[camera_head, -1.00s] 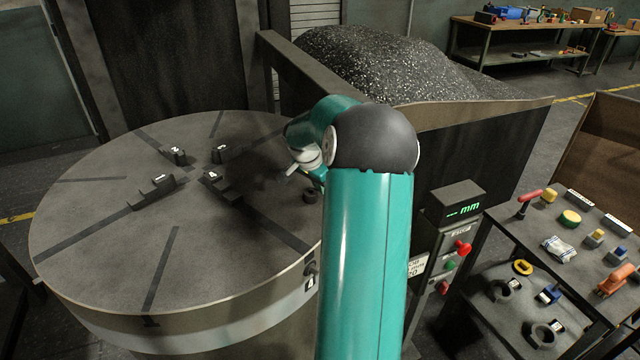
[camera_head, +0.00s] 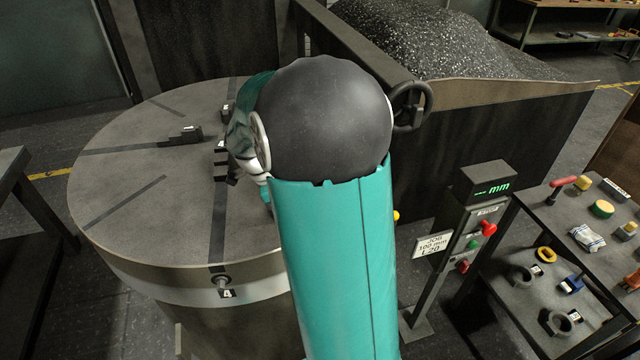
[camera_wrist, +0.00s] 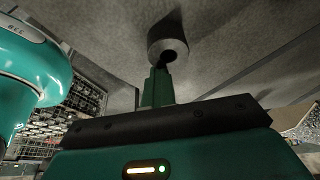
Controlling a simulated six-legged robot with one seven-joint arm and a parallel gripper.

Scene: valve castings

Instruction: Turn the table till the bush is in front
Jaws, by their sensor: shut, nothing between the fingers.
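My arm covers the right part of the table, and I cannot make out the bush there. In the wrist view a short grey cylinder with a dark bore (camera_wrist: 167,48), probably the bush, stands out from a grey surface. My gripper (camera_wrist: 160,72) is shut and empty, its tips right at this cylinder; contact is unclear.
A post with an mm display (camera_head: 484,185) and a tray table of small parts (camera_head: 530,300) stand at right. A dark bench edge (camera_head: 15,185) is at left.

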